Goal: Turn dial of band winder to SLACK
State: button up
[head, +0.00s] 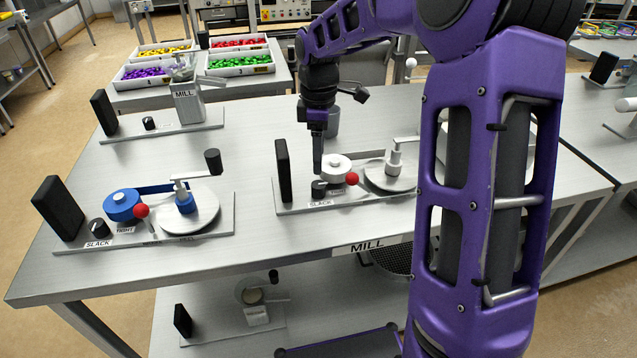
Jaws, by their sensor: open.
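Two similar winder units stand on the steel table. The right one has a white drum (335,168), a red-knobbed lever (352,179), a round crank plate (391,176) and a small black dial (319,189) above a SLACK label. The left one has a blue drum (123,205), a blue band and a black dial (99,228) with SLACK and TIGHT labels. My gripper (317,168) points down just above the right unit's dial. Its fingers are seen edge-on, open; whether they touch the dial or straddle it cannot be told. The dial's pointer direction is too small to read.
Black upright blocks stand at the left end of each unit, one (284,170) close to my gripper. A mill (187,103) stands at the table's back left. Trays of coloured pieces (239,65) lie behind.

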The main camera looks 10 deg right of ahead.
aim_at(319, 185)
notch_tip(319, 185, down, 8)
jog(key=shift+f+b, duration=0.15)
jog(key=shift+b, duration=0.25)
grip_shut()
